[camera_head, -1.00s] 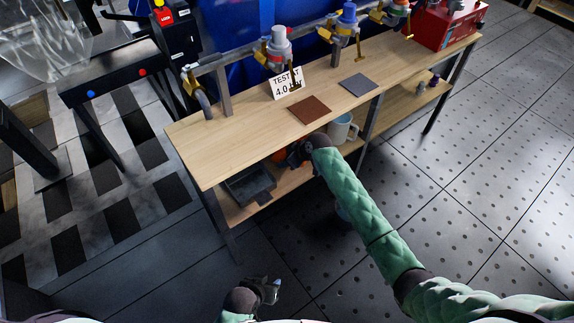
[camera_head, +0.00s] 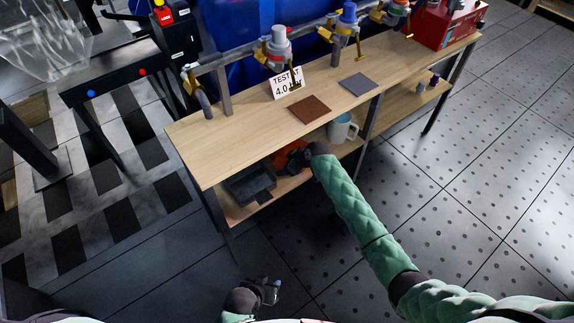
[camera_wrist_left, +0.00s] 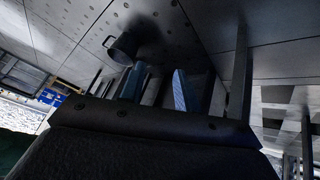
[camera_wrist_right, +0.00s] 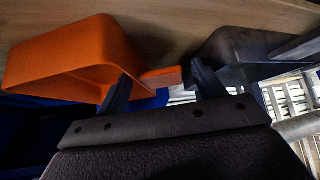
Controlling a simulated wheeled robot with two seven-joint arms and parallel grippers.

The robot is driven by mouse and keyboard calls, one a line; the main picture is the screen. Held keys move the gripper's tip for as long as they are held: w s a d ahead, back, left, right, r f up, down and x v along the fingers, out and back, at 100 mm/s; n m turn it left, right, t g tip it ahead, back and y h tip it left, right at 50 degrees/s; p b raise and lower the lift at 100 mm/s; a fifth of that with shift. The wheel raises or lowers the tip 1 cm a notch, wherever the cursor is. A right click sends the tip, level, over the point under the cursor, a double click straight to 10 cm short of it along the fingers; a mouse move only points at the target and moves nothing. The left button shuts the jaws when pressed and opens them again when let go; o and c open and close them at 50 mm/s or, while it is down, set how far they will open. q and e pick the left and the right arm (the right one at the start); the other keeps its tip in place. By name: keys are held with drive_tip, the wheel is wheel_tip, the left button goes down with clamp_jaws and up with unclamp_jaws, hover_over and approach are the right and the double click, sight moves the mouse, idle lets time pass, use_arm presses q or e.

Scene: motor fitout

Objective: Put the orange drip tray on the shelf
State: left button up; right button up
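The orange drip tray (camera_head: 290,157) is on the bench's lower wooden shelf (camera_head: 240,210), beside a dark grey tray. My right arm and the bench top hide part of it. In the right wrist view the orange tray (camera_wrist_right: 62,60) rests against the wood, and its small orange tab lies between my fingers. My right gripper (camera_head: 298,158) has its fingers apart, with a gap visible beside the tab; it also shows in the right wrist view (camera_wrist_right: 162,76). My left gripper (camera_head: 272,291) is open and empty, low in front of the bench; its fingers show apart in the left wrist view (camera_wrist_left: 157,88).
The dark grey tray (camera_head: 250,187) stands left on the lower shelf; a pale mug (camera_head: 343,129) stands to the right. The bench top (camera_head: 210,155) overhangs the shelf. A dark bucket-like vessel with a handle (camera_wrist_left: 124,46) is in the left wrist view. Floor in front is mostly open.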

use_arm(q)
drive_tip(key=shift+w+r, duration=0.1)
drive_tip(key=shift+r, duration=0.15)
use_arm(e)
drive_tip(key=shift+r, duration=0.15)
drive_tip(key=shift+s+d+r, duration=0.1)
drive_tip(key=shift+d+r, duration=0.05)
drive_tip(key=shift+d, duration=0.05)
drive_tip(key=v, duration=1.1)
drive_tip(key=s+a+f+m, duration=0.1)
drive_tip(key=s+f+m, duration=0.1)
drive_tip(key=s+f, duration=0.5)
drive_tip(key=s+a+f+m, duration=0.2)
drive_tip(key=s+f, duration=0.1)
drive_tip(key=s, duration=0.8)
use_arm(q)
drive_tip(key=shift+w+r, duration=0.15)
drive_tip(key=shift+r, duration=0.3)
use_arm(e)
drive_tip(key=s+d+f+m+t+h, duration=0.1)
drive_tip(key=s+m, duration=0.1)
drive_tip(key=s, duration=0.8)
drive_tip(key=s+d+f+m+h, duration=0.1)
drive_tip(key=s+f+m, duration=0.1)
drive_tip(key=s, duration=0.8)
drive_tip(key=shift+s+m+t+h, duration=0.3)
drive_tip(key=shift+s+m+t, duration=0.1)
drive_tip(key=shift+m, duration=0.3)
